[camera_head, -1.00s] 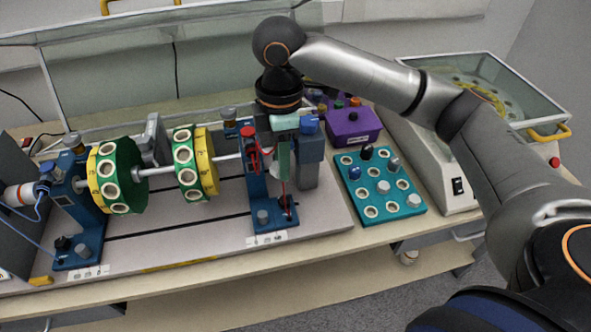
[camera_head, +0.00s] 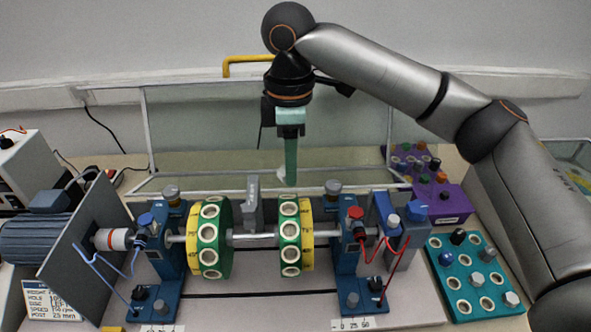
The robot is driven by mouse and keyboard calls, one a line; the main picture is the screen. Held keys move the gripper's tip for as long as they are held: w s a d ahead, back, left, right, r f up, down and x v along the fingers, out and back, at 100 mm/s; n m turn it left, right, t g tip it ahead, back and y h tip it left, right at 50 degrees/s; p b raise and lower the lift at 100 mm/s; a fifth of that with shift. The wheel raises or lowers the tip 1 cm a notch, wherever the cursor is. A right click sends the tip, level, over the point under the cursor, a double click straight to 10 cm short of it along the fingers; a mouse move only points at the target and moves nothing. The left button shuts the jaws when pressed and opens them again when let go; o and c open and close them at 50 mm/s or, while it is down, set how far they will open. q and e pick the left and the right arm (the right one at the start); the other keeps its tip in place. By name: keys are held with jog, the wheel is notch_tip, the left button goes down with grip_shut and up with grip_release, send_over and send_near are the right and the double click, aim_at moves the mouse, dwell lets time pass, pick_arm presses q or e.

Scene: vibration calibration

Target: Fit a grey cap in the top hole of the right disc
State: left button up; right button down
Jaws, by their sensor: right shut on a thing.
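The right disc (camera_head: 306,240) is yellow and green with a ring of white-rimmed holes, upright on the horizontal shaft. Its top hole (camera_head: 290,208) faces me and looks empty. My right gripper (camera_head: 289,178) points down above the right disc, apart from it in the picture. It is shut on a small pale thing, probably a grey cap (camera_head: 282,177), which is mostly hidden by the fingers. Other grey caps (camera_head: 477,279) sit in the teal tray (camera_head: 436,285) at the right. My left gripper is out of view.
The left disc (camera_head: 222,240) shares the shaft. A grey post (camera_head: 252,200) stands between the discs. A clear guard (camera_head: 200,130) stands behind. A purple box (camera_head: 440,203) is at the right.

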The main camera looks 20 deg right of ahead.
jog(key=shift+f, duration=2.85)
jog(key=shift+f, duration=1.15)
jog(key=c, duration=0.5)
grip_release()
notch_tip(320, 180, up, 13)
jog(key=shift+f, duration=0.2)
jog(key=shift+s+f, duration=0.1)
